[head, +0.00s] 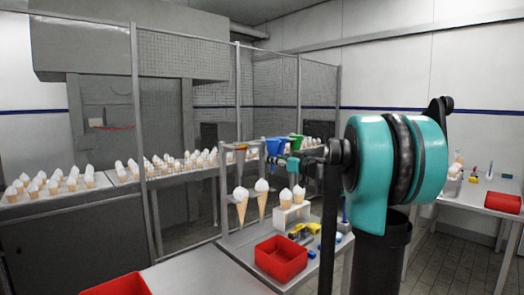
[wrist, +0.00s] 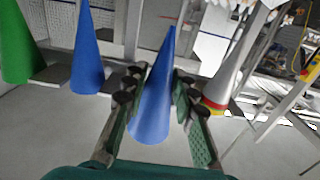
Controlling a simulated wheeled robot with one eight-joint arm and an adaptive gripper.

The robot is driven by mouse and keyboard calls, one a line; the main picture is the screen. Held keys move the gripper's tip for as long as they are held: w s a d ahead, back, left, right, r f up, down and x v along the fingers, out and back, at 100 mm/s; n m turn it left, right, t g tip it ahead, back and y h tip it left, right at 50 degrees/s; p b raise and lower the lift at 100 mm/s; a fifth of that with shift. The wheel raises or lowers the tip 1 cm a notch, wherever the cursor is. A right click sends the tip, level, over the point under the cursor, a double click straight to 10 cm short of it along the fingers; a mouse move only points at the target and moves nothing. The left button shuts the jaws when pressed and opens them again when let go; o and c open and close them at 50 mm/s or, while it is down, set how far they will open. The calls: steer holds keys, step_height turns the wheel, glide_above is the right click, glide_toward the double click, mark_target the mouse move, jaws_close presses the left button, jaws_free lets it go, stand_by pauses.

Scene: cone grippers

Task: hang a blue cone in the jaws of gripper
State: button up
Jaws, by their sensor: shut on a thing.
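In the wrist view my gripper (wrist: 158,80) has its green, dark-tipped fingers on both sides of a blue cone (wrist: 152,112) and is shut on it. The cone's narrow end points to the top of that picture. A second blue cone (wrist: 87,60) stands apart to the left, with a green cone (wrist: 15,45) beyond it. In the head view a blue cone (head: 275,146) and a green cone (head: 295,142) show wide end up at the top of the metal rack. My gripper (head: 282,161) is small there, beside the blue one. Its exact contact is unclear.
A silver cone with red and yellow bands (wrist: 224,80) is close right of the gripper. Ice-cream cones (head: 240,206) show below the rack's top bar, others in a white stand (head: 288,215). A red bin (head: 281,258) is on the table. Mesh fencing (head: 190,120) stands behind.

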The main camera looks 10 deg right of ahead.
steer(key=shift+v, duration=1.15)
